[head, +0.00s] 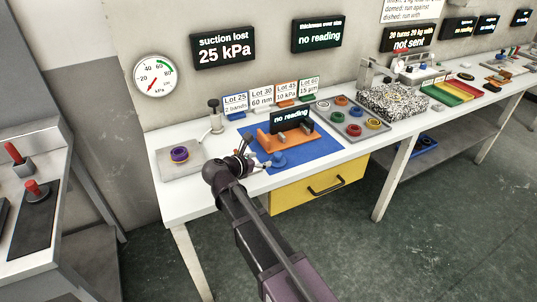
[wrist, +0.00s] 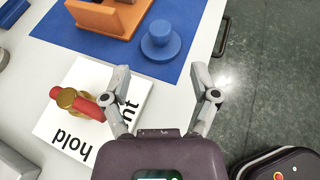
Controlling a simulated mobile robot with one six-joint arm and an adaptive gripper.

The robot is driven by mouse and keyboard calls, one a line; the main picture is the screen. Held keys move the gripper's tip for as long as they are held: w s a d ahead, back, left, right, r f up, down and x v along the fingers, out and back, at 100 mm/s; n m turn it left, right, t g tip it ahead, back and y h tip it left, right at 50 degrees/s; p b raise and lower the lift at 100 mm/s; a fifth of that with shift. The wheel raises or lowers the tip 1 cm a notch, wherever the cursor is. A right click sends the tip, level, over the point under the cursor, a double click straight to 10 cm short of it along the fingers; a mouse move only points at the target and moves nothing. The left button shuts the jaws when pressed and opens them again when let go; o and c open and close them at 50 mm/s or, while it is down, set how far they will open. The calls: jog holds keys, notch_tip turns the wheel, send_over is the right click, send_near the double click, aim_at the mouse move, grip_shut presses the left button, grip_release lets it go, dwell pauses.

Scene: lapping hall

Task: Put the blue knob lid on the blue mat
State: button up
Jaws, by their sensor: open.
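The blue knob lid (wrist: 160,41) is a round blue disc with a raised knob, upright on the blue mat (wrist: 90,38) near the mat's front edge. In the head view the lid (head: 278,159) sits on the mat (head: 328,153) just right of my gripper (head: 247,164). In the wrist view my gripper (wrist: 162,78) is open and empty. Its two fingers are spread apart, with the lid beyond the tips and not touching them. The lid shows whole in the wrist view.
An orange stand (wrist: 101,17) is on the mat beside the lid. A white card (wrist: 72,124) with a red and brass piece (wrist: 84,102) lies by my left finger. A purple ring (head: 179,154) is on a grey plate at the table's left; a tray (head: 348,125) of coloured rings stands right.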

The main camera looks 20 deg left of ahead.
jog(key=shift+v, duration=1.05)
jog(key=shift+w+d+f, duration=0.15)
jog(key=shift+w+d, duration=0.1)
jog(key=shift+d, duration=0.25)
jog(key=w+d+f+m+g, duration=0.1)
jog(key=d+f+m+g, duration=0.15)
jog(key=d+m, duration=0.45)
jog(key=w+d+f+m+g+h, duration=0.1)
jog(key=d+f+m+g, duration=0.15)
jog(key=d, duration=0.85)
jog(key=w+d+f+m+g, duration=0.25)
jog(key=d+m, duration=0.35)
jog(key=d, duration=0.3)
jog(key=s+d+f+m+g+y, duration=0.1)
jog(key=s+d+m+g+y, duration=0.1)
jog(key=s+d+m, duration=0.3)
jog(key=s+d+f+m+g+y, duration=0.2)
jog(key=s+d+m, duration=0.3)
jog(key=d+m, duration=0.7)
jog(key=d+g+y, duration=0.1)
jog(key=d, duration=0.2)
jog(key=shift+f, duration=0.35)
jog(key=shift+d+g, duration=0.1)
jog(key=shift+g, duration=0.15)
